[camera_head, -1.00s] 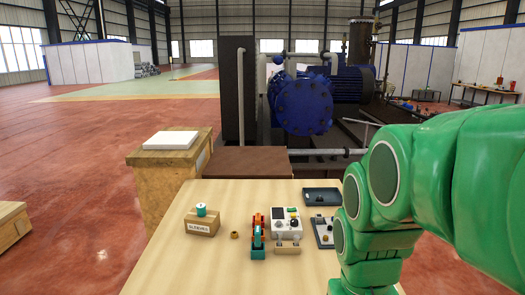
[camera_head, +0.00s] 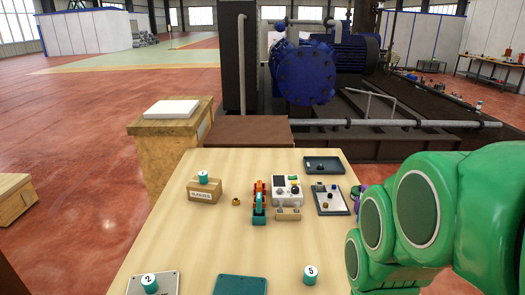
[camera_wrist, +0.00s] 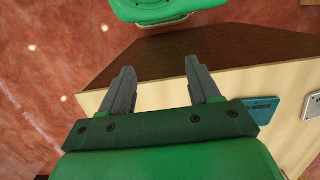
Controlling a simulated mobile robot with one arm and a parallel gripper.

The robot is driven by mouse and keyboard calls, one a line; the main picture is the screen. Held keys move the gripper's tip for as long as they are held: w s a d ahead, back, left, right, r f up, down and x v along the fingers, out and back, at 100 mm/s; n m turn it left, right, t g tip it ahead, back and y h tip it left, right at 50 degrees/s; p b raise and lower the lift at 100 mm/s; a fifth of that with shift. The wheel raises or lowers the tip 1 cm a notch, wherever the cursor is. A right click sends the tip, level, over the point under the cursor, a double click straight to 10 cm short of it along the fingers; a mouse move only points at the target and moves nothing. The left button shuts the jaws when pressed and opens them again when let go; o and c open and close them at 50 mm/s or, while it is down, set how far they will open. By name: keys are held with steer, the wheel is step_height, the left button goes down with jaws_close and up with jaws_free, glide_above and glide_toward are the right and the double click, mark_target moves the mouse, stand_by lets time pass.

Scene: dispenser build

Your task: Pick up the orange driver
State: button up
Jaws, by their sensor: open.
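A small orange tool (camera_head: 260,187), which looks like the orange driver, is near the middle of the table in the head view. A similar teal tool (camera_head: 259,210) is directly in front of it and covers part of it. My gripper (camera_wrist: 159,72) shows in the wrist view with its two grey fingers spread apart and nothing between them. It is by the table's edge, far from the orange tool, which is not in the wrist view. The head view shows only my green arm at the right, not the fingers.
The wooden table (camera_head: 200,235) holds a cardboard box (camera_head: 205,190) with a teal cylinder on top, a white device (camera_head: 287,187), a dark tray (camera_head: 323,166) and a parts plate (camera_head: 330,200). A teal plate (camera_head: 240,285) and a numbered cylinder (camera_head: 310,275) are at the front.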

steer(key=w+a+r+m+y, duration=0.1)
steer(key=w+a+m+y, duration=0.1)
steer(key=w+a, duration=0.35)
steer(key=w+a+r+m+y, duration=0.2)
steer(key=w+a, duration=0.1)
steer(key=w, duration=0.5)
steer(key=m+t+y, duration=0.2)
steer(key=m+y, duration=0.7)
steer(key=m, duration=0.5)
glide_toward(259, 186)
step_height(259, 186, down, 2)
steer(key=w+a, duration=0.2)
steer(key=shift+x, duration=3.9)
steer(key=shift+s, duration=0.15)
steer(key=c, duration=0.8)
